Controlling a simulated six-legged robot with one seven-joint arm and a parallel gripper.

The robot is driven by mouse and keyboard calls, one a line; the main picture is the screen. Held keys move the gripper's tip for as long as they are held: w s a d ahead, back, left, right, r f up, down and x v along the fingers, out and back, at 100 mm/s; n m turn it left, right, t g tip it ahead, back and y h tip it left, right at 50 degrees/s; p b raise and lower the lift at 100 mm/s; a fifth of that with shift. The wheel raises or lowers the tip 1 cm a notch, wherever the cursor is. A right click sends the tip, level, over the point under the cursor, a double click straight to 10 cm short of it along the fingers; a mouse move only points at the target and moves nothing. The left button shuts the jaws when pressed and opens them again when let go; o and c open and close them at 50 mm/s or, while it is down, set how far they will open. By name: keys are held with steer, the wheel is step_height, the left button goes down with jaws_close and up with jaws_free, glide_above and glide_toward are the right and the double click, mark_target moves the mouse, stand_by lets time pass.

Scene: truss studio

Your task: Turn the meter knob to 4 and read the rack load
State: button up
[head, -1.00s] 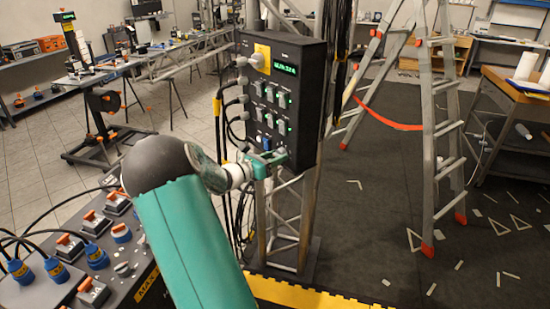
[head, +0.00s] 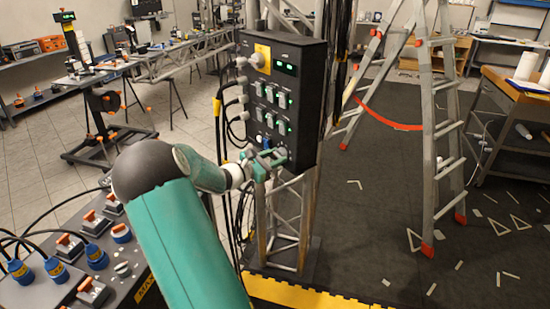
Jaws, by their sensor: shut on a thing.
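The black meter box (head: 312,105) is mounted upright on a truss post, with its front face toward me. Its small green display (head: 285,67) is lit near the top, but its characters are too small to read. My gripper (head: 267,157) is at the lower part of the box face, shut on a small knob that its fingers mostly hide. I cannot read the knob's pointer or scale. A blue fitting (head: 267,145) shows just above the fingers. A grey rotary handle on a yellow plate (head: 262,59) sits at the upper left of the face, apart from my gripper.
Grey plugs with black cables (head: 238,106) line the box's left side. A control console (head: 100,262) with orange switches stands at the lower left. A stepladder (head: 432,130) stands on the right. The dark floor mat (head: 360,230) is mostly clear, with scattered small pieces at right.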

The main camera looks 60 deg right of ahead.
steer(key=m, duration=1)
steer(key=shift+w, duration=0.1)
steer(key=m, duration=0.4)
steer(key=shift+m, duration=0.3)
steer(key=shift+r+m, duration=0.1)
steer(key=shift+m, duration=2.2)
steer(key=o, duration=1)
